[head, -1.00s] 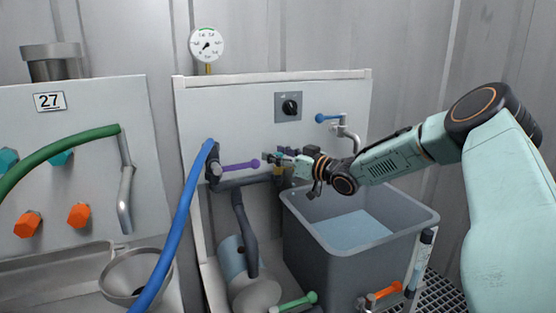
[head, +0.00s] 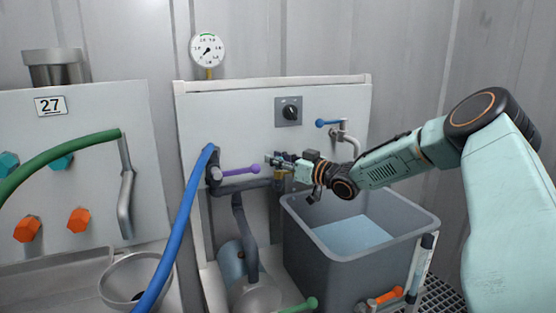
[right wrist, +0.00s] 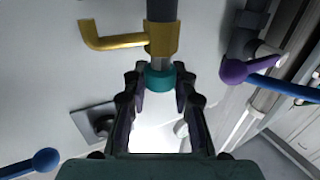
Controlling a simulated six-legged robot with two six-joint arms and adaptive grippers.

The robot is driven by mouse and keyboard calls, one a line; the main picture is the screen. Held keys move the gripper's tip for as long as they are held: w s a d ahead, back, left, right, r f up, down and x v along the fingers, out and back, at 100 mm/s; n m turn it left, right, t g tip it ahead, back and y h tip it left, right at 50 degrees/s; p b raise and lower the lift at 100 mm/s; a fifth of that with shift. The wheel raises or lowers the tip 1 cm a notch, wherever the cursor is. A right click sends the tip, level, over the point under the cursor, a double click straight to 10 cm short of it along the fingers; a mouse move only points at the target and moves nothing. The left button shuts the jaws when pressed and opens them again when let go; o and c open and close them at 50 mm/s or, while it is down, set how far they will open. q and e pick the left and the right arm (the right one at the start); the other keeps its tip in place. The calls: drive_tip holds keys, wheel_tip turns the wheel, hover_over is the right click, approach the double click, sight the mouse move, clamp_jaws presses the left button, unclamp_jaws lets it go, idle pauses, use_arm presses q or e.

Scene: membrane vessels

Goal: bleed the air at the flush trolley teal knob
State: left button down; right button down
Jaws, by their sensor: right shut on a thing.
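The teal knob (right wrist: 160,76) sits at the end of a short stem below a brass fitting with a bent yellow spout (right wrist: 120,38), as the right wrist view shows. My right gripper (right wrist: 160,84) has one finger on each side of the knob and is shut on it. In the head view my right gripper (head: 272,161) reaches in from the right to the pipework on the trolley's white panel (head: 235,115). There the brass fitting (head: 279,182) shows just below the fingers, and the knob is hidden or too small to make out. My left gripper is not in view.
A purple lever (head: 240,171) and a blue hose (head: 185,220) are left of my right gripper. A grey tank (head: 310,250) holding water stands below my arm. A blue-handled tap (head: 330,123), a black dial (head: 290,111) and a gauge (head: 207,49) are above.

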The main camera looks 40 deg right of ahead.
drive_tip(key=shift+m+h, duration=0.4)
drive_tip(key=shift+h, duration=0.3)
drive_tip(key=shift+a+m+h, duration=0.1)
drive_tip(key=shift+m+h, duration=0.4)
drive_tip(key=shift+h, duration=0.3)
drive_tip(key=shift+m+g+h+p, duration=0.2)
drive_tip(key=shift+m+h+p, duration=0.35)
drive_tip(key=shift+m+h, duration=0.65)
drive_tip(key=shift+m+g+h+p, duration=0.2)
drive_tip(key=shift+m+h+p, duration=0.45)
drive_tip(key=shift+h, duration=1.05)
drive_tip(key=shift+f+m+g+h+p, duration=0.1)
drive_tip(key=shift+m+g+h+p, duration=0.1)
drive_tip(key=shift+m+g+h, duration=0.95)
drive_tip(key=shift+m+g+h+p, duration=0.2)
drive_tip(key=shift+m+g+h, duration=0.55)
drive_tip(key=shift+m+h, duration=0.8)
drive_tip(key=shift+h, duration=0.6)
drive_tip(key=shift+n, duration=0.25)
drive_tip(key=c, duration=1.1)
unclamp_jaws()
drive_tip(key=shift+o, duration=0.2)
wheel_tip(320, 180, up, 10)
drive_tip(key=shift+r, duration=0.1)
